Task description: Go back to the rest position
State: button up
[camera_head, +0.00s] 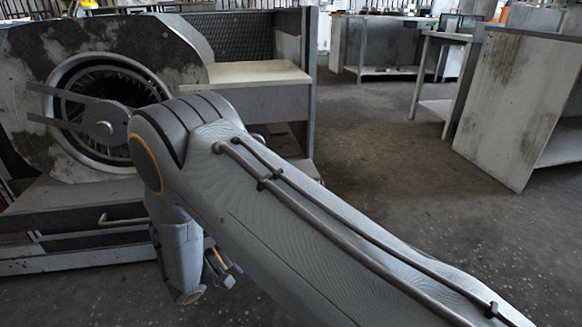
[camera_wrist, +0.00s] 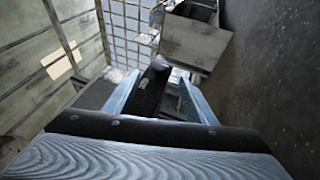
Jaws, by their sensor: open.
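The blower housing (camera_head: 35,60) stands at the left in the head view, grey and worn, with a round opening. Dark vanes (camera_head: 85,80) show inside the opening, and a grey hub with two flat bars lies across its front. My arm passes in front of the housing's right part. My gripper (camera_head: 222,268) hangs below the arm, low and in front of the housing's stand, apart from it. In the wrist view my gripper (camera_wrist: 160,88) shows two bluish fingers spread apart, open. A dark bar shows between them; I cannot tell what it is.
A grey stand with a pale top (camera_head: 258,73) adjoins the housing. A worn cabinet (camera_head: 515,105) and a table (camera_head: 447,38) stand at the right. The floor (camera_head: 375,150) between is clear.

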jog(key=s+d+r+m+g+y, duration=0.2)
jog(key=s+d+r+g+y, duration=0.2)
jog(key=s+d+r+g, duration=0.55)
jog(key=s+a+r+g+y, duration=0.1)
jog(key=s+r+g+y, duration=0.1)
jog(key=s+y, duration=0.6)
jog(key=s+a+r+g+y, duration=0.2)
jog(key=s+y, duration=0.4)
jog(key=s, duration=0.4)
jog(key=d+r+m+p, duration=0.2)
jog(key=d+r+p, duration=0.5)
jog(key=p, duration=0.5)
jog(key=d+r+m+h+p, duration=0.1)
jog(key=d+r+m+p, duration=0.1)
jog(key=d+r+p, duration=0.5)
jog(key=d+r+m+p, duration=0.3)
jog(key=d+r+p, duration=0.4)
jog(key=r+p, duration=0.8)
jog(key=p, duration=0.4)
jog(key=shift+h, duration=0.3)
